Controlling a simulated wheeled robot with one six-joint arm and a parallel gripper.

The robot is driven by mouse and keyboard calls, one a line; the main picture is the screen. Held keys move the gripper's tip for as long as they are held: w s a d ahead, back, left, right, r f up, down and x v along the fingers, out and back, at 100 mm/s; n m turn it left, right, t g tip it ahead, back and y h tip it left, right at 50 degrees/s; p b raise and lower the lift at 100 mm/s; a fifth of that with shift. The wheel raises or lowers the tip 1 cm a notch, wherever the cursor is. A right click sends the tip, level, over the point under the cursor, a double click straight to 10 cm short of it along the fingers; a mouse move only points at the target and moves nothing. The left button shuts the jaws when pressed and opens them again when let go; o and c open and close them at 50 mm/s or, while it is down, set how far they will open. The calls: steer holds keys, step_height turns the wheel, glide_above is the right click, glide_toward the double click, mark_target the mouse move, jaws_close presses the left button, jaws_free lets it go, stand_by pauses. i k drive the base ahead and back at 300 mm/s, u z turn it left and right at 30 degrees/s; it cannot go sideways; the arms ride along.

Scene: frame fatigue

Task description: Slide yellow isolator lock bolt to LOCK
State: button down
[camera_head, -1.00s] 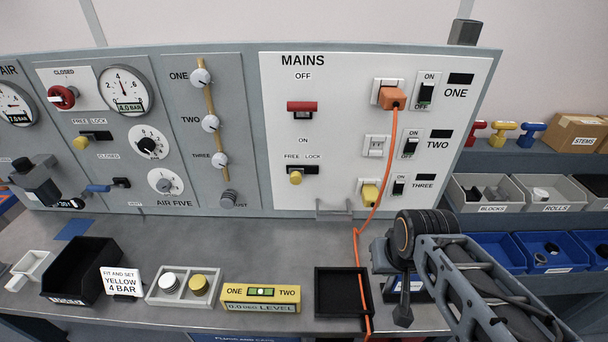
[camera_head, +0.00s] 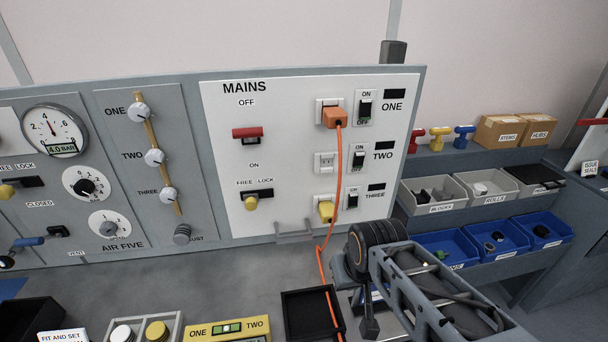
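The yellow isolator lock bolt (camera_head: 251,203) is a round knob on the white MAINS panel (camera_head: 290,100). It sits at the left, FREE end of a short dark slot (camera_head: 264,193) marked FREE and LOCK. Above it, the red isolator handle (camera_head: 247,133) is at the OFF mark. My gripper (camera_head: 370,328) seems to be the dark end hanging below my arm's wrist, low and right of the bolt, over the bench and well apart from it. Its fingers are too small and dark to tell whether they are open.
An orange plug (camera_head: 335,118) sits in the top socket; its cable (camera_head: 336,205) hangs down the panel near my wrist into a black tray (camera_head: 309,293). A grey bracket (camera_head: 294,236) juts from the panel's foot. Another yellow knob (camera_head: 7,190) is at far left. Bins stand right.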

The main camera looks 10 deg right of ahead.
mark_target(251, 200)
steer(key=u, duration=0.35)
steer(key=k, duration=0.35)
steer(key=u, duration=1.1)
